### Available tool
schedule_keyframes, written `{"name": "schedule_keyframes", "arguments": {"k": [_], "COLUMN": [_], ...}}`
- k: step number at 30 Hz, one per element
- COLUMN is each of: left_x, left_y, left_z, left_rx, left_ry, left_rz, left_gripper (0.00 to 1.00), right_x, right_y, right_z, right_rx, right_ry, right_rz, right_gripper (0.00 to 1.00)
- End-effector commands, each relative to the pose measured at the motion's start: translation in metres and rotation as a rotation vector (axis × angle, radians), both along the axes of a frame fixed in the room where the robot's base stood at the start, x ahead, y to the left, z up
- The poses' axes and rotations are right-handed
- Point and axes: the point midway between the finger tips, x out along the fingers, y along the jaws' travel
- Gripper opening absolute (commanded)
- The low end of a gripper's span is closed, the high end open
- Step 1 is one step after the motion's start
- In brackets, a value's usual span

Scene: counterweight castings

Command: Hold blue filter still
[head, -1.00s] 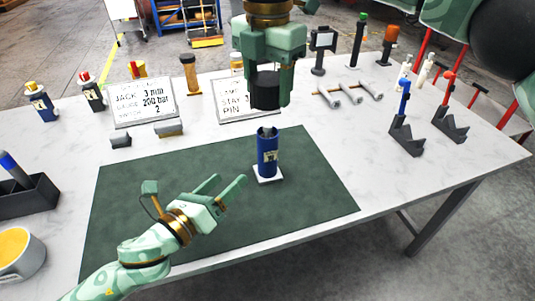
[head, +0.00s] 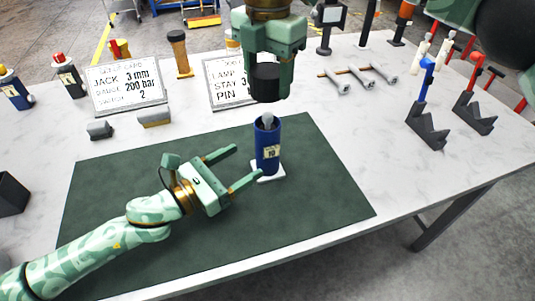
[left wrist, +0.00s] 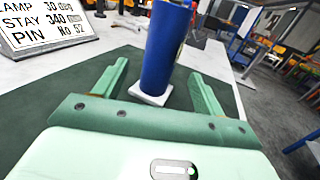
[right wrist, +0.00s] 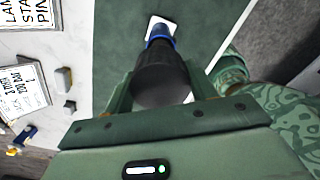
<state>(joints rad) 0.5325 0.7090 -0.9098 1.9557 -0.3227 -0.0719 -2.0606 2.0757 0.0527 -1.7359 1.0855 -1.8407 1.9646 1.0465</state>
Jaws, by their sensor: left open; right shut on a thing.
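The blue filter (head: 268,150) is an upright blue cylinder with a pale label. It stands on a white square pad (head: 267,176) on the green mat, with a pale grey piece showing in its top. My left gripper (head: 248,163) is open just left of the filter, its fingers pointing at it. In the left wrist view the filter (left wrist: 160,50) appears between the two open fingertips (left wrist: 158,70); I cannot tell if either touches. My right gripper (head: 268,80) is shut on a black cylinder (head: 265,88), held above the filter with a gap. The cylinder (right wrist: 160,80) hides part of the filter in the right wrist view.
Two sign cards (head: 127,88) (head: 226,84) and small grey blocks (head: 154,118) stand behind the green mat (head: 180,250). Grey rods (head: 359,78) and dark V-shaped stands (head: 427,126) are at the right. The mat's front right is clear.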

Motion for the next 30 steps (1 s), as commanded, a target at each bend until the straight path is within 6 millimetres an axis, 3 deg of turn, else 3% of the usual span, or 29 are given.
{"name": "schedule_keyframes", "arguments": {"k": [9,15,29,30], "left_x": [0.039,0.056,0.063,0.063], "left_y": [-0.048,-0.068,-0.076,-0.076], "left_z": [0.001,0.000,0.000,0.000], "left_rx": [-0.002,-0.001,0.001,0.001], "left_ry": [-0.001,0.001,0.001,0.001], "left_rz": [-0.001,-0.001,-0.001,-0.001], "left_gripper": [0.71,0.71,0.71,0.62], "right_x": [0.000,0.000,0.000,0.000], "right_y": [0.000,0.000,0.000,0.000], "right_z": [0.000,0.000,0.000,0.000], "right_rx": [0.000,0.000,0.000,0.000], "right_ry": [0.000,0.000,0.000,0.000], "right_rz": [0.000,0.000,0.000,0.000], "right_gripper": [0.34,0.34,0.34,0.34]}}
